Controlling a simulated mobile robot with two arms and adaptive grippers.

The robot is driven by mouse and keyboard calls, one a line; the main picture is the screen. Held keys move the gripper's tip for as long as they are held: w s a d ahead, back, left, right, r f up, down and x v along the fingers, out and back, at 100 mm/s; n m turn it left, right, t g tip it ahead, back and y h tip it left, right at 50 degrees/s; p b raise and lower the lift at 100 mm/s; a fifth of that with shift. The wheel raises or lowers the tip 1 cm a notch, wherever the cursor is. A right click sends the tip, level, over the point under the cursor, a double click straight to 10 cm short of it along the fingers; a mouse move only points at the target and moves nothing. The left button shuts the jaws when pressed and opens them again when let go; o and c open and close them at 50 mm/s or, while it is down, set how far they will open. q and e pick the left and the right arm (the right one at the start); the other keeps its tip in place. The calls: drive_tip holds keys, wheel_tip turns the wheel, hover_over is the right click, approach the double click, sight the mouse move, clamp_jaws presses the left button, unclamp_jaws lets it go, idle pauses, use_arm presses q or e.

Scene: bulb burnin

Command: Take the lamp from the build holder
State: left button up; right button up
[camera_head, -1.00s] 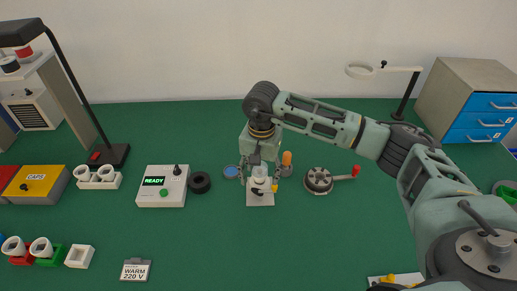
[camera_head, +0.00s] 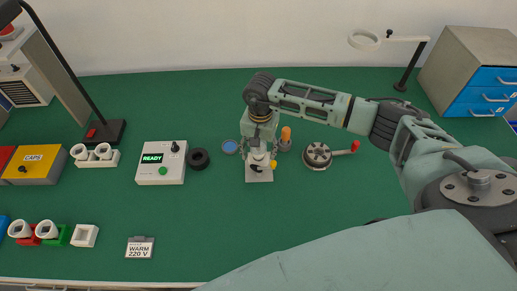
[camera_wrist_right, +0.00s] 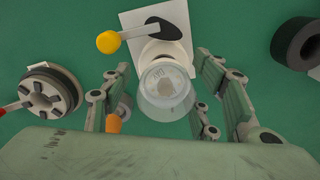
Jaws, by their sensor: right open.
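In the head view the right gripper (camera_head: 259,150) comes down over the lamp from behind, and the holder's plate (camera_head: 258,176) shows below; the lamp is mostly covered there. My left gripper is not in view.
A black ring (camera_head: 198,159), a blue disc (camera_head: 230,147) and the READY box (camera_head: 162,163) are left. The front middle mat is clear.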

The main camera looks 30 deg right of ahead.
drive_tip(key=shift+f, duration=0.2)
drive_tip(key=c, duration=1.2)
drive_tip(key=shift+o, duration=0.2)
drive_tip(key=shift+r, duration=0.1)
drive_tip(key=shift+r+b, duration=0.65)
drive_tip(key=shift+r, duration=0.25)
wheel_tip(320, 180, up, 2)
drive_tip(key=shift+b, duration=0.45)
drive_tip(key=s+d+r+b, duration=0.1)
drive_tip(key=s+d+r, duration=0.5)
drive_tip(key=s+r, duration=0.3)
drive_tip(key=shift+s+d+r, duration=0.2)
drive_tip(key=shift+s+r, duration=0.2)
drive_tip(key=shift+r, duration=0.9)
